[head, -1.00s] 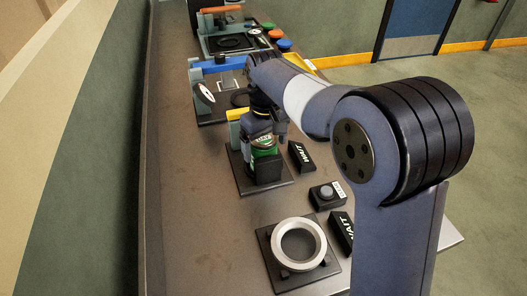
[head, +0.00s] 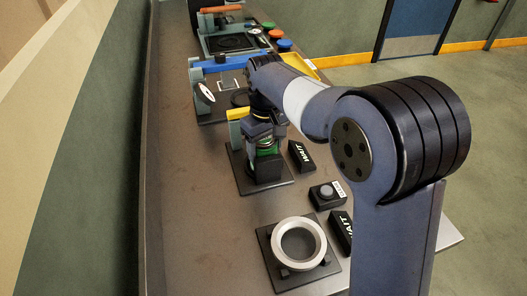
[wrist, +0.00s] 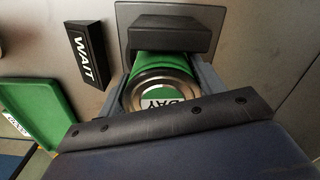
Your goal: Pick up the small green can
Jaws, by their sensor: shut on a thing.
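A dark block stands close against the can's far side in the wrist view. I cannot tell whether the can's bottom touches the base.
A black "WAIT" block (head: 301,156) stands right of the base plate. A button box (head: 327,195) and a silver ring (head: 299,244) on a dark plate are nearer. A blue-barred fixture (head: 220,66) stands farther back. The bench's left strip is clear.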

